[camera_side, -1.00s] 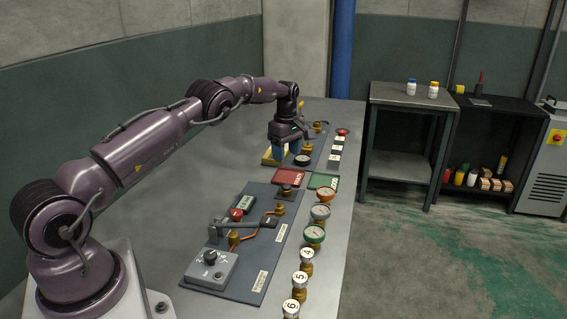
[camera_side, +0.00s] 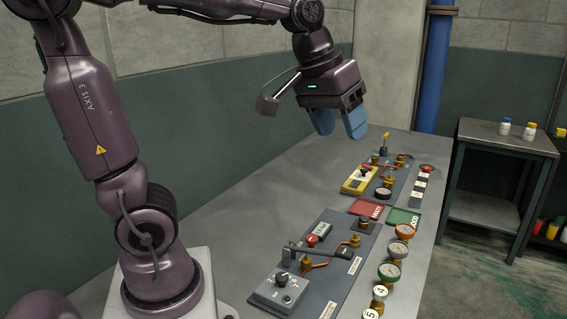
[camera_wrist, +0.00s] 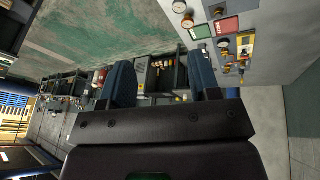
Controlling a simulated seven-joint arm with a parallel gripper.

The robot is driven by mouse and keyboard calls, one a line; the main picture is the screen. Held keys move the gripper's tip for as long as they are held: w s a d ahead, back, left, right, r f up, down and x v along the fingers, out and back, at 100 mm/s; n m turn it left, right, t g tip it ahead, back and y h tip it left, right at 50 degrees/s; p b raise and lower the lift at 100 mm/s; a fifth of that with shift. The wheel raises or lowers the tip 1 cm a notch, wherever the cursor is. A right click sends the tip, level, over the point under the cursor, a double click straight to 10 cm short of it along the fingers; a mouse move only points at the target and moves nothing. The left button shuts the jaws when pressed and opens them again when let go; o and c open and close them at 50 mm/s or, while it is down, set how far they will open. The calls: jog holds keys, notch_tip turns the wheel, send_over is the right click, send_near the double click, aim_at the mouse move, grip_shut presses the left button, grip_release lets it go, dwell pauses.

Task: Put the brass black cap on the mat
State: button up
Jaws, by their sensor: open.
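A black-topped round cap (camera_side: 383,193), brass below, is at the near right edge of the far panel. A dark-topped brass fitting (camera_side: 364,224) is on the near panel; I cannot tell for certain which is the brass black cap. Two mats lie between the panels: a red one (camera_side: 366,207) and a green one (camera_side: 404,217). In the wrist view the red mat (camera_wrist: 228,26) and green mat (camera_wrist: 199,32) show at upper right. My gripper (camera_side: 340,130), with blue fingers, is open and empty, high above the bench. Its fingers (camera_wrist: 162,78) point toward the room in the wrist view.
Several gauges (camera_side: 390,272) and numbered canisters line the bench's right side. The near panel holds a lever (camera_side: 318,249) and a grey knob box (camera_side: 282,290). A yellow device (camera_side: 360,180) sits on the far panel. Bare bench (camera_side: 250,215) lies left of the panels.

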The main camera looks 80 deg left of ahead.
jog(key=s+d+f+m, duration=0.2)
jog(key=s, duration=0.3)
jog(key=s+d+f+m+t, duration=0.1)
jog(key=s+f+m, duration=0.1)
jog(key=s, duration=0.3)
jog(key=shift+d+f+m, duration=0.15)
jog(key=shift+d+m, duration=0.25)
jog(key=shift+m, duration=0.2)
